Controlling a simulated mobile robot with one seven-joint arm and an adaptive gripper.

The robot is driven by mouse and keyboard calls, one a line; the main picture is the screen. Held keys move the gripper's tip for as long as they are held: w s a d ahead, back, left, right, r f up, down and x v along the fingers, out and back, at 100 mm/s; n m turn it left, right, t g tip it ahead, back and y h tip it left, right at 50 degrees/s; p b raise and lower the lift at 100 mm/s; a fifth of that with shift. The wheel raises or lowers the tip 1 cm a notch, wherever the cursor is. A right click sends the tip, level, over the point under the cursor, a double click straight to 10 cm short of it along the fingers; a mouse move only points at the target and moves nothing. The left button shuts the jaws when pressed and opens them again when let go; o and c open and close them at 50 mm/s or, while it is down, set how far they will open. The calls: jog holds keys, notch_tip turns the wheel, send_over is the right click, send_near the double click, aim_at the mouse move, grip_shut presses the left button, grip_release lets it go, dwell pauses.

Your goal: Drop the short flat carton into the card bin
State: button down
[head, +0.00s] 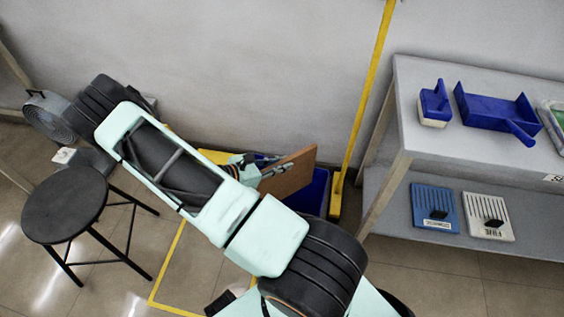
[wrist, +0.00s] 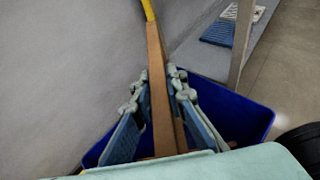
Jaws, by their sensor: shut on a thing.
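The flat brown carton (head: 291,173) is in my gripper (head: 265,168), tilted, at the foot of the wall. In the wrist view the carton (wrist: 155,75) shows edge-on between the two fingers of my gripper (wrist: 160,88), which touch its two faces. The blue bin (head: 316,193) is behind and below the carton, and its open top (wrist: 232,106) is under the fingers in the wrist view. I see no label on the bin, and its inside is mostly hidden by the fingers. The carton's lower end is hidden, so I cannot tell if it is below the rim.
A yellow pole (head: 366,88) leans on the wall beside the bin. A grey shelf unit (head: 407,153) with blue dustpans and brushes stands at the right. A black stool (head: 66,206) is at the left. Yellow tape (head: 163,273) marks the floor. My arm hides much of the middle.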

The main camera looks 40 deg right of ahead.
jog(key=shift+f, duration=0.1)
jog(key=c, duration=1.8)
grip_release()
jog(key=shift+c, duration=0.2)
jog(key=v, duration=1.2)
